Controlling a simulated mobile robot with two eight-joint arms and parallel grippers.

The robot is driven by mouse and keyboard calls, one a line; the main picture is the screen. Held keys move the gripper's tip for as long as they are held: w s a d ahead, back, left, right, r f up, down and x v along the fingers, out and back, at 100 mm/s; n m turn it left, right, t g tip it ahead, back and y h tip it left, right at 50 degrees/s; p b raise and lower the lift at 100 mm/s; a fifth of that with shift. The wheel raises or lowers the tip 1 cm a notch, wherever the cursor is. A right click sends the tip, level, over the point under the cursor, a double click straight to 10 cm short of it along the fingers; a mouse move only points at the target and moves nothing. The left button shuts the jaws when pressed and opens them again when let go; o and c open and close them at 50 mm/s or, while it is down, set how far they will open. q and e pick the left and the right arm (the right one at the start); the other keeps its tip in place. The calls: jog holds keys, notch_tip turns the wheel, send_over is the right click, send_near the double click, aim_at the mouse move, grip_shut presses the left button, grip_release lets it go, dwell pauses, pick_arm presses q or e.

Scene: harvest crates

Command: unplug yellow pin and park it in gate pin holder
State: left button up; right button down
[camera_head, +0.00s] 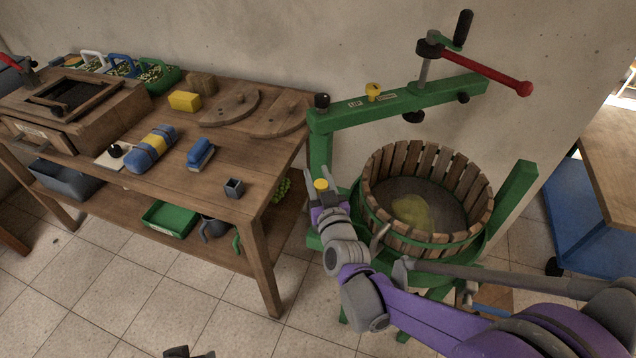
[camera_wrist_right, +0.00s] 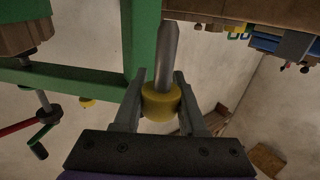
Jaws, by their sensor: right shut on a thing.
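My right gripper (camera_head: 322,198) is left of the slatted basket, in front of the green press frame. It is shut on a yellow pin (camera_head: 321,184). In the right wrist view the yellow head (camera_wrist_right: 160,103) sits between the two fingers, with a bare grey shaft (camera_wrist_right: 168,55) reaching past the fingertips. A second yellow knob (camera_head: 374,88) stands on the green beam (camera_head: 420,97) between small labels too small to read. I cannot tell which part is the gate pin holder. A dark tip at the bottom edge seems to be my left gripper (camera_head: 188,353); its jaws are unclear.
A wooden workbench (camera_head: 200,165) at the left carries a blue-yellow roll (camera_head: 151,149), a brush (camera_head: 201,154) and a small dark cup (camera_head: 234,188). The slatted basket (camera_head: 380,195) stands right of my gripper.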

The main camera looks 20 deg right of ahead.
pick_arm(q)
jog(key=shift+r, duration=0.1)
pick_arm(e)
jog(key=shift+r, duration=0.15)
pick_arm(q)
jog(key=shift+r+p, duration=2)
jog(key=shift+r, duration=0.2)
pick_arm(e)
jog(key=shift+r, duration=2.65)
